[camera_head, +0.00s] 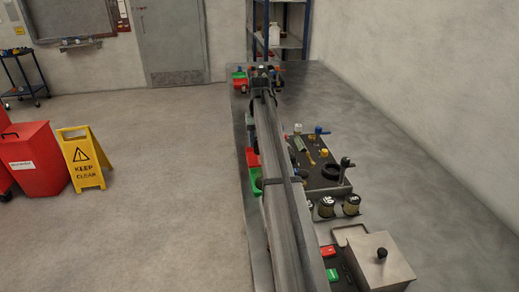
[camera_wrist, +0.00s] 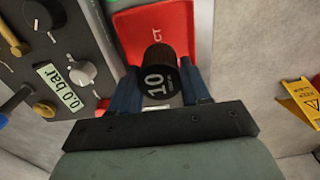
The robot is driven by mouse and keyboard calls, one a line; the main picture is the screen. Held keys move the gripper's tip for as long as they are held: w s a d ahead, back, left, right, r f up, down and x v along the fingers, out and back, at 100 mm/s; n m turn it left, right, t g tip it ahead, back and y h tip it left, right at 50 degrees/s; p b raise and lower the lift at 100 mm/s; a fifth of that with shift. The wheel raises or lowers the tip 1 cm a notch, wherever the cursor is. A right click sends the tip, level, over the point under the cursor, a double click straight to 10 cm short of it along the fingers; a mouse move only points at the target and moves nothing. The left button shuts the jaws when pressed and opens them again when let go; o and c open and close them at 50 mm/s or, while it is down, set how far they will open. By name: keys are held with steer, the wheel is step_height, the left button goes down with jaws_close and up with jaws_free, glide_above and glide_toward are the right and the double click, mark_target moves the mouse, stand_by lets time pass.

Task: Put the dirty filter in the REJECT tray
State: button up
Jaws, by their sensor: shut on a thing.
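My gripper (camera_wrist: 160,88) shows in the wrist view with its two blue fingers shut on a dark cylindrical filter (camera_wrist: 158,62). The filter bears a white "10" and smaller print, and its end faces the camera. A red tray (camera_wrist: 150,25) with the letters "CT" showing lies beyond the filter, which overlaps it in the picture. I cannot tell the filter's height above the tray, or whether it touches. In the head view I cannot make out the filter or the fingers behind my arm.
A panel with knobs and a "0.0 bar" display (camera_wrist: 59,86) stands left of the gripper. A yellow caution sign (camera_wrist: 300,100) is at right on the floor. On the bench in the head view are dark canisters (camera_head: 350,205) and a lidded metal box (camera_head: 380,263).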

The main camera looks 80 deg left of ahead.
steer(key=shift+f, duration=1.8)
steer(key=shift+f, duration=0.2)
steer(key=o, duration=1.1)
steer(key=shift+c, duration=0.2)
step_height(320, 180, up, 12)
steer(key=shift+r, duration=0.2)
